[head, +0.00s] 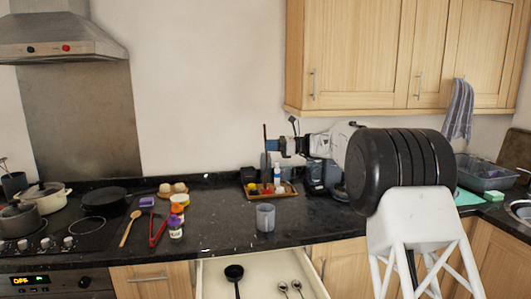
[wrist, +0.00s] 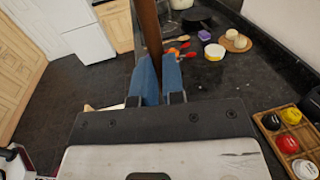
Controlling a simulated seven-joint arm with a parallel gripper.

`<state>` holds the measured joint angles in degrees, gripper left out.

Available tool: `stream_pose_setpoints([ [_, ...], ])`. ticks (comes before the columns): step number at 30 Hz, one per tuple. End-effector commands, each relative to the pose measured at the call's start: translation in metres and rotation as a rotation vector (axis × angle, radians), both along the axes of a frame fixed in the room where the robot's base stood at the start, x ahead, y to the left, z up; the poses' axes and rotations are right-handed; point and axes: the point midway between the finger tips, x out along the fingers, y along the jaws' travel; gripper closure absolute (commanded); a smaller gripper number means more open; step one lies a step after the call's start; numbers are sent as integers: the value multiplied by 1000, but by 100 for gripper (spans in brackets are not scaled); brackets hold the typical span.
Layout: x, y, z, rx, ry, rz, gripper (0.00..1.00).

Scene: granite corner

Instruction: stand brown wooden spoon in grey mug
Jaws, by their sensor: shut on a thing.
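The brown wooden spoon (head: 265,135) is upright in my gripper (head: 272,146), raised above the worktop. In the wrist view the brown handle (wrist: 150,28) stands between the two blue fingers (wrist: 160,80), which are closed on it. The grey mug (head: 265,218) stands upright on the dark worktop near its front edge. In the head view it is below the spoon, with a clear gap between them. I cannot make out the mug in the wrist view.
A wooden tray (head: 253,196) with several small items lies behind the mug. An open drawer (head: 215,277) with utensils is below the mug. Worktop right of the mug is clear.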

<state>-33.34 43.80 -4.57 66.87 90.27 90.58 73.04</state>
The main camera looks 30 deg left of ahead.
Motion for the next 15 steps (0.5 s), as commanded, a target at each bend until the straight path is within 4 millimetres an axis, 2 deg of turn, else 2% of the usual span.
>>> stream_pose_setpoints([
  [15, 0, 0, -4, -2, 1, 0, 100],
])
